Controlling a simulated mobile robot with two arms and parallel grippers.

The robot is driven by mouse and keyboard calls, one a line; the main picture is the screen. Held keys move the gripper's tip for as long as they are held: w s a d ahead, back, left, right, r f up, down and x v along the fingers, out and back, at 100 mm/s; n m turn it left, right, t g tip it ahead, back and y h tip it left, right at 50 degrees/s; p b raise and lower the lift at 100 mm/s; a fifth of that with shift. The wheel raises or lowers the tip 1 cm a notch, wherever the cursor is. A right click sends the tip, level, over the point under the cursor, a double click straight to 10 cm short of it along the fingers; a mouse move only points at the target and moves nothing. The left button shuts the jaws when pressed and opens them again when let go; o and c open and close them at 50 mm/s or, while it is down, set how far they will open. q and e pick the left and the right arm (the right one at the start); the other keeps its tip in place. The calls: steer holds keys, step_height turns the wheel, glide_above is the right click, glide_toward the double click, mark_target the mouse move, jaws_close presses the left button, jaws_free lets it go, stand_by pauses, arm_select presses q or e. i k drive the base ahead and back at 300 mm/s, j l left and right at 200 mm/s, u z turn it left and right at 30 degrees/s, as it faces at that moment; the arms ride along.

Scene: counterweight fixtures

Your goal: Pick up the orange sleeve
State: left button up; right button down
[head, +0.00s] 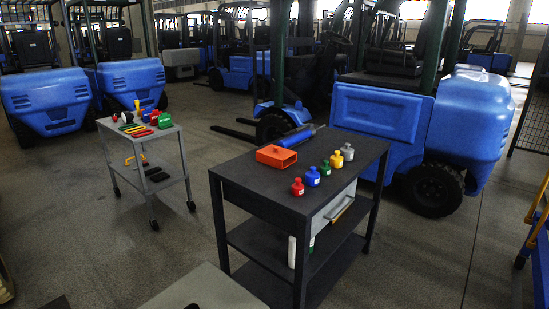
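The orange sleeve (276,156) is a rectangular, box-like piece lying on the top of a dark table (345,195), towards its left back part. An opening shows at its front end. A blue cylinder (297,137) with a dark rod end lies just behind it; I cannot tell whether the two touch. Neither of my grippers shows in the head view.
Several small bottles (312,176) stand in a row along the table's front right side. A grey cart (155,133) with coloured items stands to the left. Blue forklifts (377,125) stand behind. A light grey surface (205,290) is at the bottom. Floor shows between cart and table.

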mark_target(280, 158)
steer(key=i+l+u, duration=0.1)
steer(key=i+l, duration=0.75)
steer(key=l, duration=0.2)
steer(key=i+l+u, duration=0.15)
steer(key=i+l, duration=0.3)
